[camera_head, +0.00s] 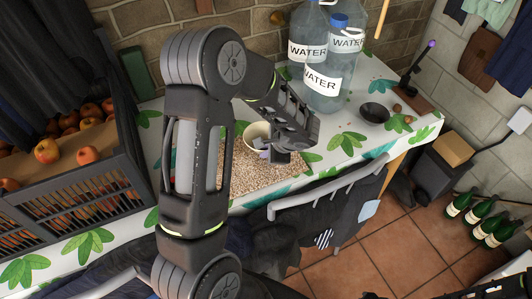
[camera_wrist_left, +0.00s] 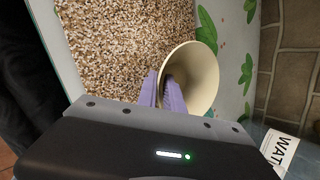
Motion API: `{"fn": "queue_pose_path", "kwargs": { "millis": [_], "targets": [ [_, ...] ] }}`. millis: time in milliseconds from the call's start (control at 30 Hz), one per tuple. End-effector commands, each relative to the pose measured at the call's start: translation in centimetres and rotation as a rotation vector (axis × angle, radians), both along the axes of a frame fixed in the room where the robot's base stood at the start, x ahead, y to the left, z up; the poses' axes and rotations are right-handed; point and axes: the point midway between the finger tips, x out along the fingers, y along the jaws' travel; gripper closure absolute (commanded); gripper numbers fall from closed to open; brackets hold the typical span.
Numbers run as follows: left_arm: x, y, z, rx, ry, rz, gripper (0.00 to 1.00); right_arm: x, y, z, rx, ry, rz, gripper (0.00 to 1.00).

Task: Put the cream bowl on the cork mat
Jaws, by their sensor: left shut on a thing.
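The cream bowl (camera_head: 255,131) is at the back edge of the speckled brown cork mat (camera_head: 238,178) in the head view, partly hidden by my left arm. My left gripper (camera_head: 266,153) is shut on the near side of its rim. In the left wrist view, the purple fingers (camera_wrist_left: 171,93) pinch the wall of the bowl (camera_wrist_left: 202,75), and the mat (camera_wrist_left: 115,38) lies beside and behind it. I cannot tell whether the bowl touches the mat or hangs a little above it.
Large water bottles (camera_head: 327,75) stand behind on the leaf-patterned table. A small black bowl (camera_head: 374,112) sits to their right. A crate of apples (camera_head: 75,180) is at the left. A chair with dark clothes (camera_head: 330,208) stands along the front edge. The mat's visible surface is bare.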

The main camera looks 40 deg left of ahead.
Motion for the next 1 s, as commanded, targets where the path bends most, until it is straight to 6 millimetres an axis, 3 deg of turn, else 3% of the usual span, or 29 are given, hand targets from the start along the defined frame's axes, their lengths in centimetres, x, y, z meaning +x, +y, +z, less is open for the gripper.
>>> {"fn": "queue_pose_path", "kwargs": {
  "millis": [367, 400, 633, 1000],
  "targets": [
    [0.08, 0.02, -0.33, 0.001, -0.002, 0.0, 1.0, 0.05, 0.02, -0.44, 0.001, -0.001, 0.001, 1.0],
    [0.04, 0.0, -0.14, 0.0, -0.002, 0.0, 0.86, 0.05, 0.02, -0.21, 0.001, -0.001, 0.001, 1.0],
    [0.04, 0.0, -0.13, 0.0, -0.001, -0.001, 0.67, 0.05, 0.02, -0.19, 0.001, -0.001, 0.001, 1.0],
    [0.04, 0.0, 0.36, 0.0, -0.002, 0.0, 0.67, 0.0, -0.01, 0.35, 0.0, 0.0, 0.0, 1.0]
  ]
}}
